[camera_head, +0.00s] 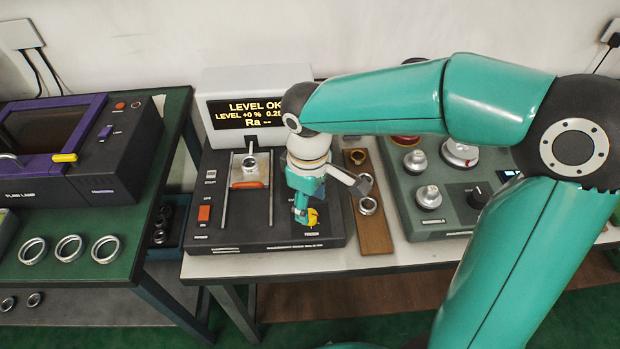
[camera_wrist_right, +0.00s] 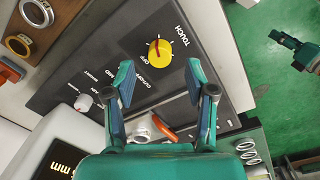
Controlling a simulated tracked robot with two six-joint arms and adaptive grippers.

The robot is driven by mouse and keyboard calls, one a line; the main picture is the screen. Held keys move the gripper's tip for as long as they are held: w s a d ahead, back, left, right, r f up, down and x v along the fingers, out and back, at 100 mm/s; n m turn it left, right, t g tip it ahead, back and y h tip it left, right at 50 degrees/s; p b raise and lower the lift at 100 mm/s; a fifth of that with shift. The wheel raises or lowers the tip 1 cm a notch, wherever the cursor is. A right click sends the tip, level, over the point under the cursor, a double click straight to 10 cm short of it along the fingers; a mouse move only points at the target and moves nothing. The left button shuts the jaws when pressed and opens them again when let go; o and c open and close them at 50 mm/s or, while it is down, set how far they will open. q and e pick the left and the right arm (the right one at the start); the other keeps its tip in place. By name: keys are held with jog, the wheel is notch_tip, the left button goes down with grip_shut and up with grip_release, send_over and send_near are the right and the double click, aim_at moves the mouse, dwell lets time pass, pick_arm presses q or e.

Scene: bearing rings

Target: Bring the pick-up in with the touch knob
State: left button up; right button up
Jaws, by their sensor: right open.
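The yellow touch knob (camera_wrist_right: 160,52) sits on the dark front panel of the tester (camera_head: 270,238), with the words TOUCH and OFF beside it in the wrist view. In the head view the knob (camera_head: 314,218) is partly hidden by my right gripper (camera_head: 302,211). My right gripper (camera_wrist_right: 160,82) is open, its two fingers apart, with the knob beyond the gap between the tips. A metal ring (camera_head: 249,163) rests in an orange holder (camera_head: 247,184) on the tester. I cannot make out the pick-up clearly. A teal part, perhaps my left gripper (camera_wrist_right: 285,40), shows at the wrist view's right edge.
The screen (camera_head: 250,113) reads LEVEL OK, LEVEL +0 % and Ra --. A wooden strip (camera_head: 373,232) with rings lies right of the tester, then a grey-green control box (camera_head: 440,219). A laser machine (camera_head: 80,150) and several rings (camera_head: 70,248) are on the left table.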

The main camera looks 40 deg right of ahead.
aim_at(310, 216)
notch_tip(310, 216, up, 8)
jog(key=shift+a, duration=0.15)
dwell(0.6)
